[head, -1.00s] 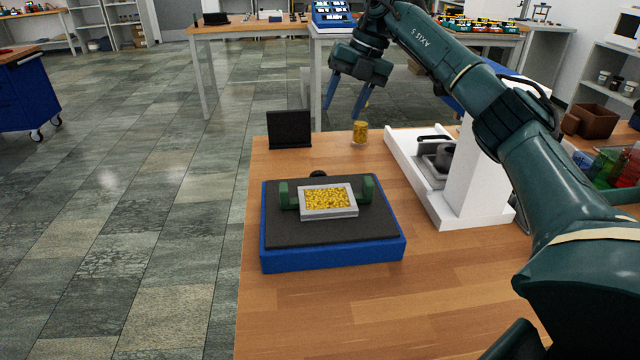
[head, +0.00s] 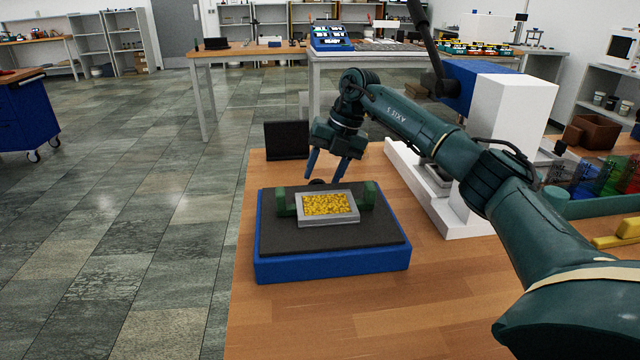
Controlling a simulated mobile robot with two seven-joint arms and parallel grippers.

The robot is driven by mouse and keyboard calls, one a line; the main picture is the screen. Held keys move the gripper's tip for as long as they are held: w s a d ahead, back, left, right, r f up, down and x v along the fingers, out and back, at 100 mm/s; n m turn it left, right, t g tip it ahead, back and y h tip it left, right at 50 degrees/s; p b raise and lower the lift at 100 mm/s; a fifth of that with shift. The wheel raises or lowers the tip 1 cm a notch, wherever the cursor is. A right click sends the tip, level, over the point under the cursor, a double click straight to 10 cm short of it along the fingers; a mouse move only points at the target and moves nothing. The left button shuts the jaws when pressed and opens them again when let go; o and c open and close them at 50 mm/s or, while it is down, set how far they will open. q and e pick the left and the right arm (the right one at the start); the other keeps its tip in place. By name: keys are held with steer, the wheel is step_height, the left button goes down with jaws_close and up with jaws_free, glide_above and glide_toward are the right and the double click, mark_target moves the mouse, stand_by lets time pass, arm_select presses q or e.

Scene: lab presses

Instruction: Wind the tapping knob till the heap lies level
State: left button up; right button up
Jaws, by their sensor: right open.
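A grey tray (head: 329,222) filled with a heap of yellow grains (head: 328,204) sits between two green blocks (head: 369,194) on the black top of a blue tapping base (head: 330,266). The dark round knob (head: 316,184) shows at the far edge of the base, behind the tray. My right gripper (head: 322,178) points down with its two blue fingers apart, empty, right by the knob. I cannot tell whether it touches the knob. My left gripper is not in view.
A black screen (head: 286,139) stands at the table's far left corner. A white press (head: 510,130) with a blue part stands right of the base. Yellow pieces (head: 620,236) and coloured items lie at the right. The table front is clear.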

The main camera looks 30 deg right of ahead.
steer(key=shift+x, duration=1.4)
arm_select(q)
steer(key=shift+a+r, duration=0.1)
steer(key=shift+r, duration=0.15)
arm_select(e)
steer(key=shift+c, duration=0.3)
steer(key=c, duration=0.6)
steer(key=shift+c, duration=0.2)
arm_select(q)
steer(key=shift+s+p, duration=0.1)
steer(key=shift+p, duration=0.2)
arm_select(e)
steer(key=shift+r, duration=0.15)
